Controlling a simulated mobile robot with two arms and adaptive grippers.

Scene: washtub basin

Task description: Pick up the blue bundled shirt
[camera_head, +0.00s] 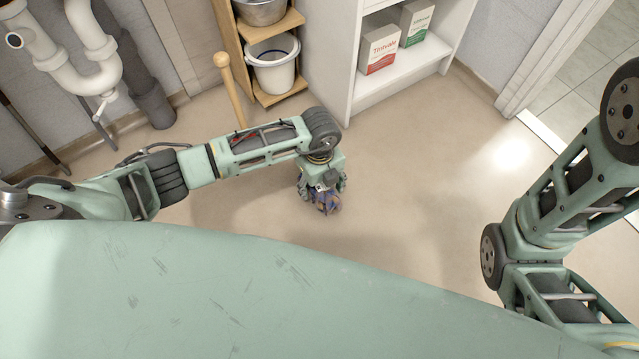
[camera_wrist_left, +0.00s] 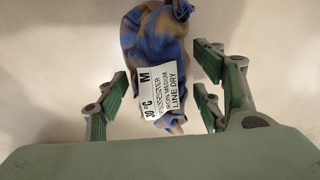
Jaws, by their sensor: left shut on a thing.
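The blue bundled shirt (camera_head: 327,204) is a small blue and tan bundle at the fingertips of my left gripper (camera_head: 321,192), low over the beige floor. In the left wrist view the shirt (camera_wrist_left: 152,42) stands between the green-padded fingers of my left gripper (camera_wrist_left: 160,92), with a white care label facing the camera. My left gripper is shut on the shirt. I cannot tell whether the shirt touches the floor. My right arm comes in at the right of the head view, but its gripper is out of view.
A white shelf (camera_head: 348,62) with boxes (camera_head: 380,48) stands at the back. A wooden rack (camera_head: 232,42) with a white bucket (camera_head: 273,66) is left of it. White pipes (camera_head: 72,62) run along the left wall. The floor (camera_head: 420,170) right of my left gripper is clear.

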